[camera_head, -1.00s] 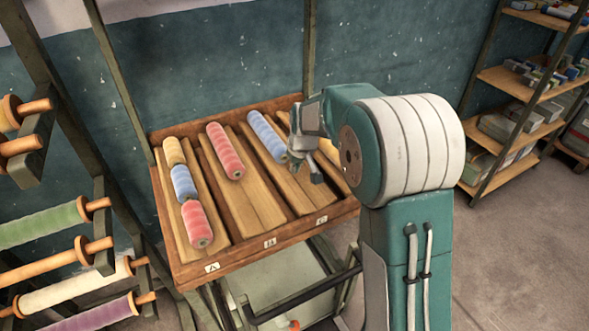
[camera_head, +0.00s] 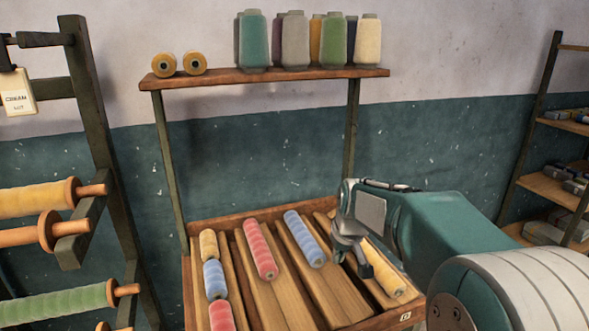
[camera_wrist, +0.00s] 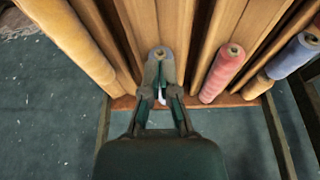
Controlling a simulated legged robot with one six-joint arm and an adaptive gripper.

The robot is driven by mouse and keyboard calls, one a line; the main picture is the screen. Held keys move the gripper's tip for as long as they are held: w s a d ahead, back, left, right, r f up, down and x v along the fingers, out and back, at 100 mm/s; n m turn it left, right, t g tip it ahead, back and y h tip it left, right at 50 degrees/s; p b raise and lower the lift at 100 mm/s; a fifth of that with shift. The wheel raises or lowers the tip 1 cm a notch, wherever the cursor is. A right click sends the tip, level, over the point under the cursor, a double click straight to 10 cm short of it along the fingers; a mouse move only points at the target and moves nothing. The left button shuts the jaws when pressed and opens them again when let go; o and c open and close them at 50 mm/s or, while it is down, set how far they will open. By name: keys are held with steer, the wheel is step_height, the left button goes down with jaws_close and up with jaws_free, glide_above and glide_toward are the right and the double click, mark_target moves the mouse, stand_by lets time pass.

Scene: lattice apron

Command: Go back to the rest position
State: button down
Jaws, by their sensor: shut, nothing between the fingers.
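My gripper (camera_head: 362,268) is shut and empty above the right part of the slatted wooden tray (camera_head: 360,322). In the head view it is between the blue spool (camera_head: 303,238) and the long yellow spool (camera_head: 385,272), partly covering the yellow one. In the wrist view the closed fingers (camera_wrist: 162,98) are in front of the end of the blue spool (camera_wrist: 160,56). A red spool (camera_head: 261,250) lies left of the blue one. A column of yellow (camera_head: 209,243), blue (camera_head: 214,279) and red (camera_head: 221,316) spools lies in the leftmost lane.
A shelf (camera_head: 270,76) above the tray holds several cones and two yellow spools. A thread rack (camera_head: 98,150) stands at left, with spools on pegs. Shelving (camera_head: 545,185) stands at right. A post (camera_head: 351,130) rises behind my gripper.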

steer(key=s+d+r+m+t, duration=0.1)
steer(key=s+r, duration=0.2)
steer(key=s, duration=0.4)
steer(key=s+d+r+m, duration=0.1)
steer(key=s+r, duration=0.2)
steer(key=s, duration=0.4)
steer(key=s+d+f+m+t, duration=0.1)
steer(key=s+f, duration=0.1)
steer(key=s, duration=1.2)
steer(key=shift+s+h, duration=0.25)
steer(key=shift+h, duration=0.15)
